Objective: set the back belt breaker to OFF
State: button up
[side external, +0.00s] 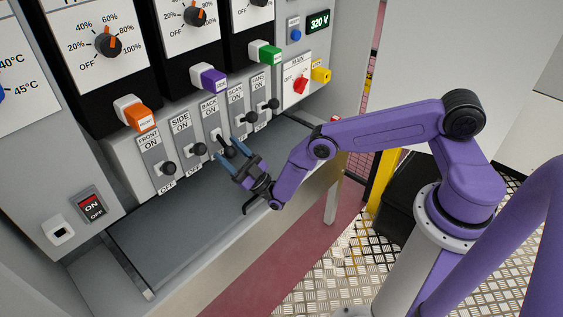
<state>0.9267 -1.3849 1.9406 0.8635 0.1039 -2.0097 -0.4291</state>
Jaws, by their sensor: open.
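The back breaker (212,112) is the middle one in a slanted row of levers, labelled BACK with ON at the top. Its black knob (229,152) shows between the fingers of my gripper (225,147) and appears lower than the line of the other knobs. My gripper is open, with blue fingers on either side of that knob. Contact cannot be made out. The lower end of the back breaker's plate is partly hidden by the gripper.
The side breaker knob (199,149) and scan breaker knob (251,117) stand close on either side. The front (168,168) and fans (274,104) knobs are at the row's ends. A red MAIN switch (300,84) is at upper right. A grey tray surface (185,215) lies below.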

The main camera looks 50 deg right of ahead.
aim_at(233, 151)
jog(key=shift+r+h, duration=0.1)
jog(key=shift+h, duration=0.2)
jog(key=shift+s+r+m+g+h, duration=0.25)
jog(key=shift+r+m+g+h, duration=0.15)
jog(key=shift+m+g+h, duration=0.25)
jog(key=shift+s+r+m+g+h, duration=0.2)
jog(key=shift+r+m+g+h, duration=0.2)
jog(key=shift+g, duration=0.35)
jog(key=shift+s+r+m+g+h, duration=0.15)
jog(key=shift+r+m+g+h, duration=0.65)
jog(key=shift+g, duration=0.9)
jog(key=shift+r+m+g+h, duration=0.25)
jog(key=shift+r+g+h, duration=0.2)
jog(key=shift+r+g, duration=0.95)
jog(key=shift+w+r+m+g, duration=0.15)
jog(key=shift+w+r+g, duration=0.1)
jog(key=shift+g, duration=0.55)
jog(key=shift+w+r+m+g, duration=0.15)
jog(key=shift+w+r+g, duration=0.1)
jog(key=shift+g, duration=0.55)
jog(key=v, duration=1.7)
jog(key=s+a+n+g, duration=0.2)
jog(key=s+a+g, duration=0.1)
jog(key=s, duration=0.3)
jog(key=s+a+n+g+y, duration=0.1)
jog(key=s+a+n+g, duration=0.1)
jog(key=s+a+g, duration=0.2)
jog(key=shift+s+a+r+n+g+y, duration=0.35)
jog(key=shift+s+g, duration=0.65)
jog(key=shift+s, duration=0.4)
